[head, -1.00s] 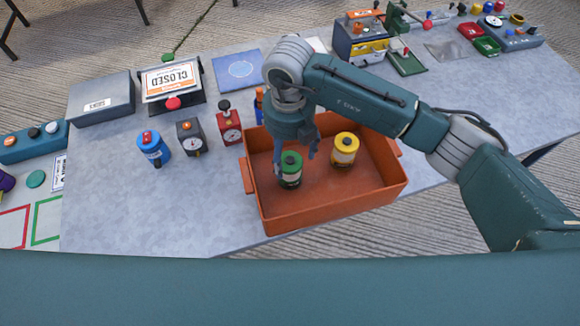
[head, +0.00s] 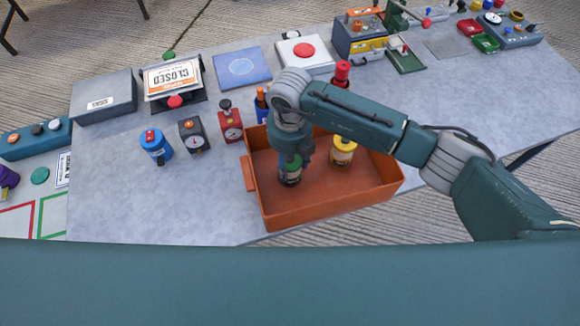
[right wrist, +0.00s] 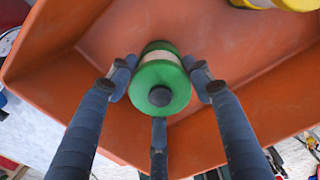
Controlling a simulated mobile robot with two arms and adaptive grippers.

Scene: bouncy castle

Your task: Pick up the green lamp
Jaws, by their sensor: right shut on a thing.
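The green lamp (head: 291,172) stands in the orange tray (head: 326,211), in its left part. In the right wrist view the lamp (right wrist: 160,84) shows its green top with a dark knob, between my fingers. My right gripper (head: 291,163) reaches down into the tray from above and is shut on the lamp; the fingers hide part of it in the head view. The right gripper's fingers also show in the right wrist view (right wrist: 160,90), around the lamp's sides. My left gripper is not in view.
A yellow lamp (head: 342,151) stands in the tray, right of the green one. A blue lamp (head: 155,146), a dark gauge box (head: 194,136) and a red gauge box (head: 230,126) stand left of the tray. The front left of the table is bare.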

